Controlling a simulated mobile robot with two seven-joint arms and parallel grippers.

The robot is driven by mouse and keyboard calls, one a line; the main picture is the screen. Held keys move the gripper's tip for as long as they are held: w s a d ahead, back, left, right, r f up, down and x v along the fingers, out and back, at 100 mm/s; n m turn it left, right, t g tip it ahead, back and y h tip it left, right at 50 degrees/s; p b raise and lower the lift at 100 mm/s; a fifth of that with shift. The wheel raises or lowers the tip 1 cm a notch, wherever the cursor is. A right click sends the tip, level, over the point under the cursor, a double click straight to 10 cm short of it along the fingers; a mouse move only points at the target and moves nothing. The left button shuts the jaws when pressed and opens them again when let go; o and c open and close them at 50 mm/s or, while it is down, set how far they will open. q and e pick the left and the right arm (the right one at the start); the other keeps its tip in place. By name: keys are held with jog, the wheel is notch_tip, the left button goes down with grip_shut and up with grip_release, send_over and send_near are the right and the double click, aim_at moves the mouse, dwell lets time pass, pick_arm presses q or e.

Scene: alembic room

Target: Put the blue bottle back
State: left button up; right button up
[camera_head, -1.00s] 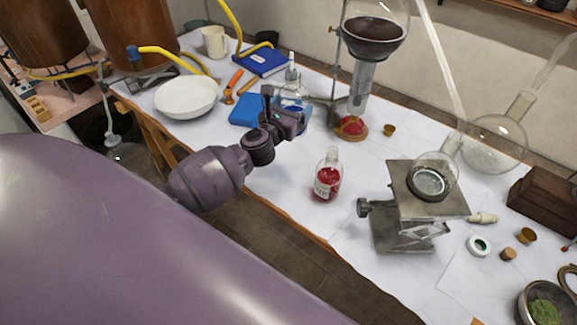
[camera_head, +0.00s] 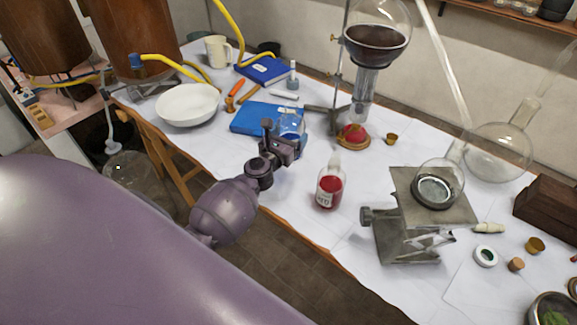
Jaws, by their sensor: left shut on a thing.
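My left gripper (camera_head: 283,143) reaches over the table's front edge and is shut on a rounded, see-through bottle that looks blue (camera_head: 291,123). The gripper partly hides the bottle. The bottle shows just in front of the right end of a flat blue book (camera_head: 252,118); I cannot tell whether its base touches the table. A small bottle with bluish contents and a pale stopper (camera_head: 292,76) stands farther back. My right gripper is not in view.
A red-filled bottle (camera_head: 329,190) stands right of my gripper, near the front edge. A metal lab jack (camera_head: 410,218) with a flask is farther right. A white bowl (camera_head: 187,104) is left. A stand with a dark-filled glass funnel (camera_head: 376,47) is behind. White cloth is clear around the red bottle.

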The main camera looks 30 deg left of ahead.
pick_arm(q)
notch_tip(320, 180, down, 5)
jog(key=b, duration=0.4)
jog(key=shift+f, duration=0.2)
jog(key=shift+w+f+b, duration=0.1)
jog(key=shift+f+b, duration=0.3)
jog(key=shift+b, duration=0.05)
jog(key=shift+f, duration=0.3)
notch_tip(320, 180, down, 3)
jog(key=b, duration=0.2)
jog(key=shift+b, duration=0.35)
jog(key=shift+f+b, duration=0.45)
jog(key=shift+f, duration=0.05)
jog(key=shift+r, duration=0.2)
jog(key=shift+f, duration=0.25)
jog(key=o, duration=1.1)
jog(key=shift+c, duration=0.2)
jog(key=shift+o, duration=0.8)
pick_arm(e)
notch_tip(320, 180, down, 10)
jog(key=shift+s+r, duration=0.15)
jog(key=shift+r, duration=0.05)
